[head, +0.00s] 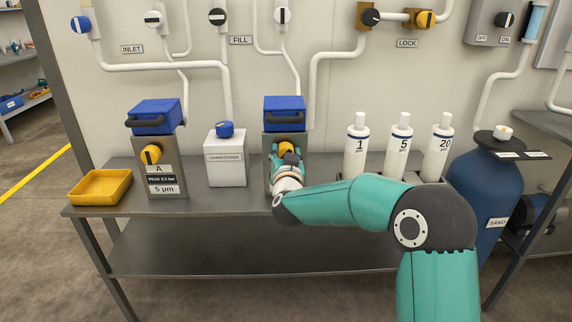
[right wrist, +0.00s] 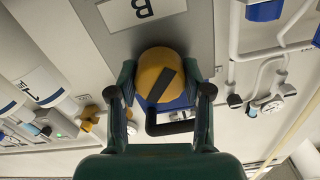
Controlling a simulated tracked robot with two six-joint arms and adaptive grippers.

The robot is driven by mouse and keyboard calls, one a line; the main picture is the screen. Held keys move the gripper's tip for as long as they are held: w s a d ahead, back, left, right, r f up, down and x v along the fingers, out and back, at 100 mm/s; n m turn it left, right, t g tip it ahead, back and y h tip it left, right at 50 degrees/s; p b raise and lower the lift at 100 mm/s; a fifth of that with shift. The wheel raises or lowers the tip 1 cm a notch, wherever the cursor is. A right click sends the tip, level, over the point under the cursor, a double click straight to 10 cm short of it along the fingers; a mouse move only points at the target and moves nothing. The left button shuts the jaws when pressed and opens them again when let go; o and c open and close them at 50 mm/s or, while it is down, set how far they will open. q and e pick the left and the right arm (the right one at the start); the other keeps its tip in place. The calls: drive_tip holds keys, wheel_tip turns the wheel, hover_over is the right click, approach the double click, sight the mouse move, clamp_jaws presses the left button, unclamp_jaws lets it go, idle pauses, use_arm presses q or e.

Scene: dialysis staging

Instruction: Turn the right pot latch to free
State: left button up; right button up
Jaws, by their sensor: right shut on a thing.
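The right pot (head: 270,181) is a grey housing with a blue lid (head: 284,103) and black handle. Its yellow round latch (head: 286,146) is on the front, mostly hidden by my right gripper (head: 287,158). In the right wrist view the latch (right wrist: 153,66) has a black stripe lying diagonally, and a "B" label sits beside it. My right gripper (right wrist: 160,88) is shut on the latch, one finger on each side. My left gripper is not in view.
The left pot (head: 167,180) with its own yellow latch, a yellow tray (head: 90,198) and a white canister (head: 226,170) stand to the left. White filter bottles (head: 356,150) stand close on the right, near my arm. A blue tank (head: 478,195) is at far right.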

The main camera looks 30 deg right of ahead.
drive_tip(key=m+b, duration=0.1)
drive_tip(key=m, duration=0.1)
drive_tip(key=m+b, duration=0.1)
drive_tip(key=b, duration=0.1)
drive_tip(key=m+b, duration=0.1)
drive_tip(key=m, duration=0.1)
drive_tip(key=shift+f+m+b, duration=0.3)
drive_tip(key=shift+d+m+b, duration=0.15)
drive_tip(key=shift+m+b, duration=1.3)
drive_tip(key=shift+m, duration=0.75)
drive_tip(key=shift+r, duration=0.1)
drive_tip(key=o, duration=1.2)
drive_tip(key=shift+s, duration=0.1)
drive_tip(key=shift+c, duration=0.2)
drive_tip(key=shift+r, duration=0.1)
drive_tip(key=shift+s+a, duration=0.2)
drive_tip(key=shift+s, duration=0.05)
drive_tip(key=v, duration=1.1)
drive_tip(key=shift+s, duration=0.2)
